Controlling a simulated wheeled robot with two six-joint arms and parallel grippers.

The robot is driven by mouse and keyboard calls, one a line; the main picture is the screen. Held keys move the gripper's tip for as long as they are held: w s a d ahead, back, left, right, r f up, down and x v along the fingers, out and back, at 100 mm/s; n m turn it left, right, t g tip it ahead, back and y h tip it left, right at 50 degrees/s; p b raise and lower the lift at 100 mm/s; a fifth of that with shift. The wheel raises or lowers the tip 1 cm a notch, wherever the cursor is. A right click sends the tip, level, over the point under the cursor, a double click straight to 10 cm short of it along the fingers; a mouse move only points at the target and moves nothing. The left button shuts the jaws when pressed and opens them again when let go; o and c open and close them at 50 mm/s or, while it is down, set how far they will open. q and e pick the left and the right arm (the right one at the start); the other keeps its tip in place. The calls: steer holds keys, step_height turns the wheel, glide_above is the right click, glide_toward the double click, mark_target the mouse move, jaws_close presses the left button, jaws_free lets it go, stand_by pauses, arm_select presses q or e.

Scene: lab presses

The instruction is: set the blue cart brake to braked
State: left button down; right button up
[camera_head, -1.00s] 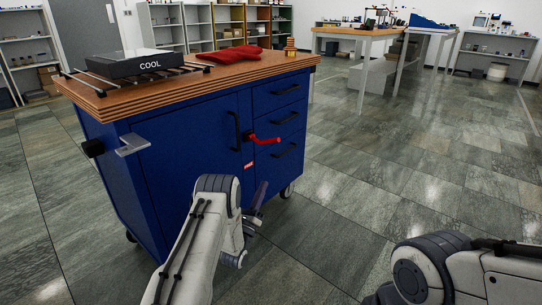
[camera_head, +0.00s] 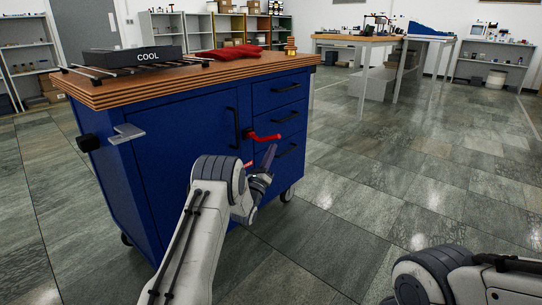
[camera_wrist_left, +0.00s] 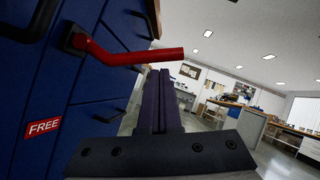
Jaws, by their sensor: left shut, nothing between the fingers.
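The blue cart (camera_head: 180,140) stands ahead of me with a wooden top. Its red brake lever (camera_head: 265,137) sticks out from the front, between the door handle and the drawers, and points right. In the left wrist view the red lever (camera_wrist_left: 140,56) reaches across above the fingers, and a red label reading FREE (camera_wrist_left: 43,128) is on the cart below it. My left gripper (camera_head: 271,150) is shut and empty, just below the lever; it also shows in the left wrist view (camera_wrist_left: 159,75). I cannot tell whether it touches the lever. My right gripper is out of view; only part of that arm shows.
On the cart top lie a rack with a dark COOL box (camera_head: 132,57), a red cloth (camera_head: 232,52) and a small brass-coloured stack (camera_head: 291,46). A metal bracket (camera_head: 127,133) juts from the cart's left front.

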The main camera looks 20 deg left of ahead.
arm_select(q)
steer(key=shift+a+r, duration=0.1)
steer(key=shift+r, duration=0.2)
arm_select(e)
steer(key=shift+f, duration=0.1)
arm_select(q)
steer(key=shift+r, duration=0.1)
steer(key=shift+r+n+y+p, duration=0.3)
steer(key=shift+n+y+p, duration=0.1)
steer(key=shift+n+p, duration=0.2)
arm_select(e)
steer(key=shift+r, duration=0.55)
arm_select(q)
steer(key=shift+r, duration=0.1)
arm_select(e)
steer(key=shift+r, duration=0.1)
